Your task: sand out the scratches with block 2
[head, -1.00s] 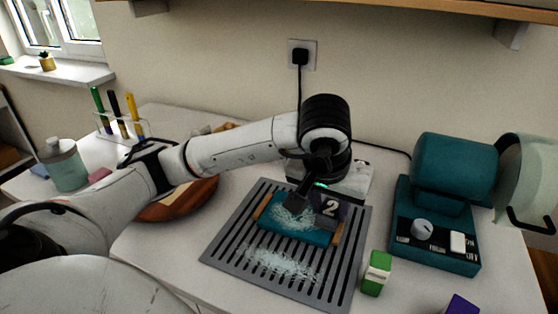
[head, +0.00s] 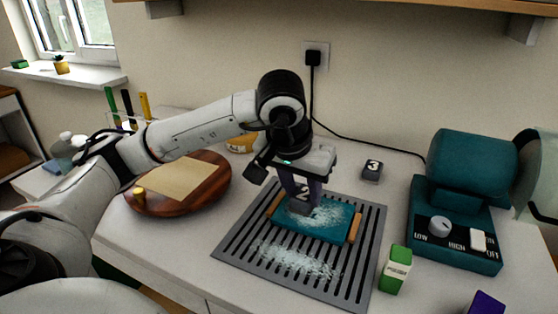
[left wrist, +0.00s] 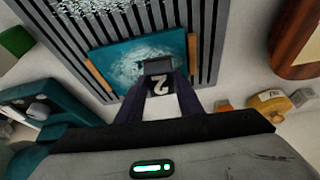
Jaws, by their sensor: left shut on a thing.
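Block 2 (head: 301,207) is a dark grey block with a white 2 on it. My left gripper (head: 302,194) is shut on it, pointing down, over the left part of the teal panel (head: 318,232). Block 2 is at the panel's face and seems to touch it. In the left wrist view, block 2 (left wrist: 158,66) sits between the fingers (left wrist: 158,88) against the teal panel (left wrist: 120,60). Pale scratches or dust mark the panel's middle, partly hidden by the block. Wooden strips edge the panel's two ends. My right gripper is not in view.
The panel lies on a grey slatted grate (head: 238,256) with white dust at its front. Block 3 (head: 372,171) stands behind. A teal machine (head: 455,240) and a green block (head: 395,270) are at right. A round wooden board (head: 215,182) is at left.

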